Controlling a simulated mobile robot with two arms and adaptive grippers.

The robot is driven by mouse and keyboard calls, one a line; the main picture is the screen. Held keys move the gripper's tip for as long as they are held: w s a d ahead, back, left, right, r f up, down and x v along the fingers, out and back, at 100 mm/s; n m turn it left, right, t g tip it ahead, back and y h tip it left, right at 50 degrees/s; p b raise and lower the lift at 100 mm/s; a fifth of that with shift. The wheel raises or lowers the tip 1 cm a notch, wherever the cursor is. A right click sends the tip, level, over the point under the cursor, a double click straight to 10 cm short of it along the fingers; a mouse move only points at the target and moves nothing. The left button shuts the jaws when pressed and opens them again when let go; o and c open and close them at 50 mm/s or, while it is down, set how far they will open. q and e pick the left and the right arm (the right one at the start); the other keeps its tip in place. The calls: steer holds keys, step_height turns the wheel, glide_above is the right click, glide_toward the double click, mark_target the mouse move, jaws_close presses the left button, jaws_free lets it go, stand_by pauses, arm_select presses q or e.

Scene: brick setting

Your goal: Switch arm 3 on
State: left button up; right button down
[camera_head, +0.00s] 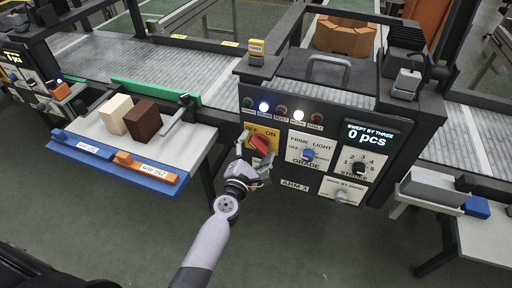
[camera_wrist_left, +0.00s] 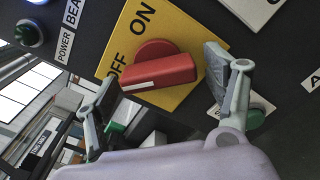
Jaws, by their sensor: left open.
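The control panel labelled ARM 3 (camera_head: 294,185) has a red rotary switch (camera_head: 259,145) on a yellow plate (camera_head: 272,134) marked OFF and ON. In the left wrist view the red switch (camera_wrist_left: 158,72) shows whole, with its white line at the end near the word OFF. My left gripper (camera_head: 254,163) is open in front of the switch. In the wrist view its fingers (camera_wrist_left: 160,78) stand on either side of the red bar; I cannot tell whether they touch it. My right gripper is not in view.
The panel has a prime light knob (camera_head: 308,154), a stroke knob (camera_head: 359,168), a lower hand knob (camera_head: 341,196), lamps (camera_head: 264,107), two of them lit, and a display (camera_head: 367,134) reading 0 pcs. Left, a table (camera_head: 190,150) holds cream (camera_head: 115,113) and brown (camera_head: 142,119) blocks.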

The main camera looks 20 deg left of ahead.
arm_select(q)
steer(key=shift+c, duration=0.4)
steer(key=c, duration=1.1)
steer(key=shift+o, duration=0.2)
